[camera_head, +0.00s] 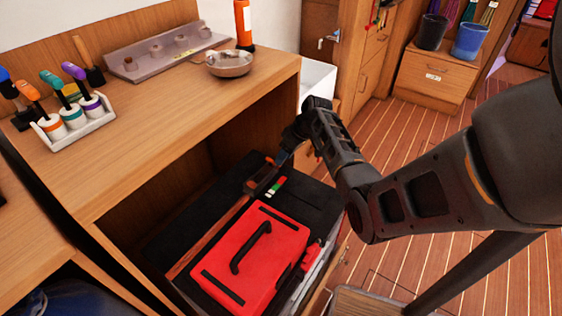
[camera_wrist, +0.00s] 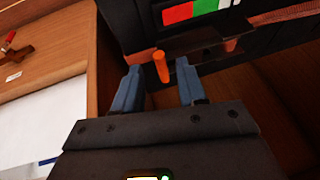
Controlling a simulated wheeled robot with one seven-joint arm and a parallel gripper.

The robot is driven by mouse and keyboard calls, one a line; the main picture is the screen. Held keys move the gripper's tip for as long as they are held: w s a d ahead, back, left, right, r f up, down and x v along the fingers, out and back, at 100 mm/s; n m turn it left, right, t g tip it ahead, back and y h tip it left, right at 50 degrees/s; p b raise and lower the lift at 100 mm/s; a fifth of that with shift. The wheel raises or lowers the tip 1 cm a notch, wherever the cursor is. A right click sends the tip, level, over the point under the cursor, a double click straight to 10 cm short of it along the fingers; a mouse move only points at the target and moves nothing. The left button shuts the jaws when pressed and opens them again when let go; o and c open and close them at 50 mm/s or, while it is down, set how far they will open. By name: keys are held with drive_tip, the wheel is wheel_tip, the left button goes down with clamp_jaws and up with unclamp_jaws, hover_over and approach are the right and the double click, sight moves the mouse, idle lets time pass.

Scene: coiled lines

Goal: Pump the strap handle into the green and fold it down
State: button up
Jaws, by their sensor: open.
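The strap handle shows as an orange grip (camera_wrist: 161,67) in the wrist view, between my two blue fingertips with gaps on both sides. My gripper (camera_wrist: 157,76) is open; I cannot tell whether either finger touches the grip. A gauge strip (camera_wrist: 205,9) with red, green and white bands lies just beyond the handle; no pointer is clear on it. In the head view, my gripper (camera_head: 284,158) is at the dark ratchet (camera_head: 262,181) on the strap (camera_head: 208,238). The gauge (camera_head: 275,187) is beside the ratchet. The handle's angle is hard to tell.
A red case (camera_head: 262,262) with a black handle stands close in front of the ratchet. The wooden counter (camera_head: 190,105) overhangs the black-topped box on the left. A metal bowl (camera_head: 230,64) and a rack of coloured-handled tools (camera_head: 75,120) stand on it.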

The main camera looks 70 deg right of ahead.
sight(269, 167)
drive_tip(key=shift+x, duration=1.2)
clamp_jaws()
